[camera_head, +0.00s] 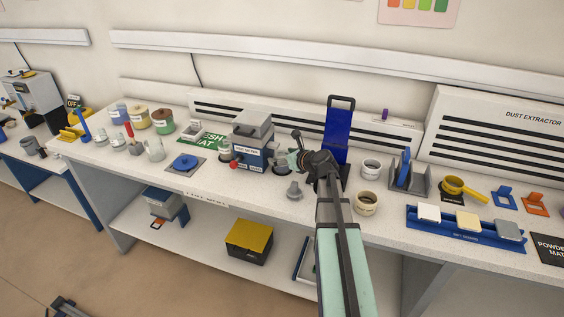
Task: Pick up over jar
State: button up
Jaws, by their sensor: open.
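My gripper (296,152) is open, above the worktop just right of the small grey kiln (252,140). A small round container (280,168) on a dark pad is partly hidden behind it; whether they touch I cannot tell. A small jar (225,149) with a label stands left of the kiln. Lidded jars with blue (118,112), yellow (142,119) and brown-red (162,122) lids stand at the back left. Their labels are too small to read, so I cannot tell which is the over jar.
A blue panel in a dark frame (338,130) stands upright behind my arm. A blue disc (185,162) lies left of the kiln.

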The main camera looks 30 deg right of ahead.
jog(key=shift+w+f, duration=0.1)
jog(key=shift+w, duration=0.15)
jog(key=shift+s+a, duration=0.1)
jog(key=c, duration=1.3)
